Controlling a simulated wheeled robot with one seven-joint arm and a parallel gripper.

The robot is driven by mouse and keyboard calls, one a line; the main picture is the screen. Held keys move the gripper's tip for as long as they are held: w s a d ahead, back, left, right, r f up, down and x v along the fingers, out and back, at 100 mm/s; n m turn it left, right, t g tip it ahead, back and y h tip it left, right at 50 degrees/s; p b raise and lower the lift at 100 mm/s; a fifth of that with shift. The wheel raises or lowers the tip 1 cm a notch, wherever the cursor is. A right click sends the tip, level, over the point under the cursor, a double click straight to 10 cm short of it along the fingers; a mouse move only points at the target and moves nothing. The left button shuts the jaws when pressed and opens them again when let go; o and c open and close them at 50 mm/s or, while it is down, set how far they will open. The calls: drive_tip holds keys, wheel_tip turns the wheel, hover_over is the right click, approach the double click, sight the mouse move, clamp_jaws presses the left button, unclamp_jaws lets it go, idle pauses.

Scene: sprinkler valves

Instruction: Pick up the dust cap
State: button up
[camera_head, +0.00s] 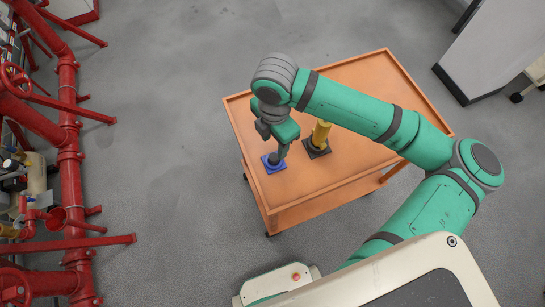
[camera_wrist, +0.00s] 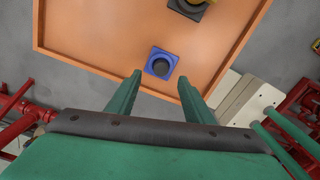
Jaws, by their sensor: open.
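A small dark round piece, which looks like the dust cap (camera_wrist: 160,66), sits in the middle of a blue square base (camera_wrist: 153,52) on the orange cart top. In the head view the blue base (camera_head: 277,168) is near the cart's left front corner, with the dark piece (camera_head: 273,159) partly visible on it. My gripper (camera_wrist: 160,79) is open, its two green fingers apart with nothing between them. In the wrist view the dark piece lies just beyond the fingertips, between their lines. In the head view my gripper (camera_head: 281,153) hangs just above and beside the base.
A yellow upright part (camera_head: 321,132) stands on a black square base (camera_head: 316,149) right of the blue one, close to my arm. The orange cart (camera_head: 360,72) has a raised rim. Red pipes (camera_head: 68,150) stand at far left, with clear grey floor between.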

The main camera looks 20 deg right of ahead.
sight(273, 157)
drive_tip(key=shift+s+a+f, duration=0.1)
drive_tip(key=shift+a+f, duration=0.05)
drive_tip(key=shift+f, duration=1.7)
drive_tip(key=shift+s+a+f, duration=0.1)
drive_tip(key=shift+f, duration=1.75)
clamp_jaws()
